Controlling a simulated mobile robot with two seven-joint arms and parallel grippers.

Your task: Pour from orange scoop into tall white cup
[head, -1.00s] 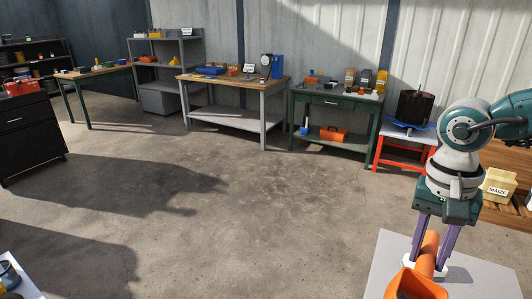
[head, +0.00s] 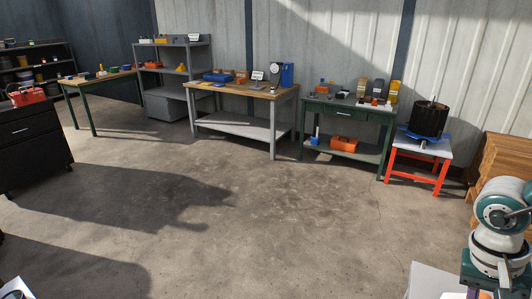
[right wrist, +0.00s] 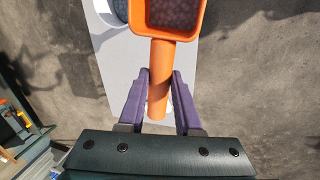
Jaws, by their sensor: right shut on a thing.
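The orange scoop (right wrist: 162,58) shows in the right wrist view, its bowl at the top edge and its handle pointing down the picture. Dark reddish-brown grains (right wrist: 175,14) lie in the bowl. My right gripper (right wrist: 161,76) is shut on the handle, one purple finger on each side. A round, dark-centred opening with a pale rim (right wrist: 121,9) is cut off at the top, left of the bowl; I cannot tell whether it is the tall white cup. In the head view my right gripper is almost wholly below the bottom edge. My left gripper is in neither view.
A pale tabletop (right wrist: 122,65) lies below the scoop; its corner shows in the head view (head: 428,281). A red stand (head: 419,171) with a black drum (head: 428,121) and a wooden cabinet (head: 503,165) stand behind. Benches line the wall. The middle floor is clear.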

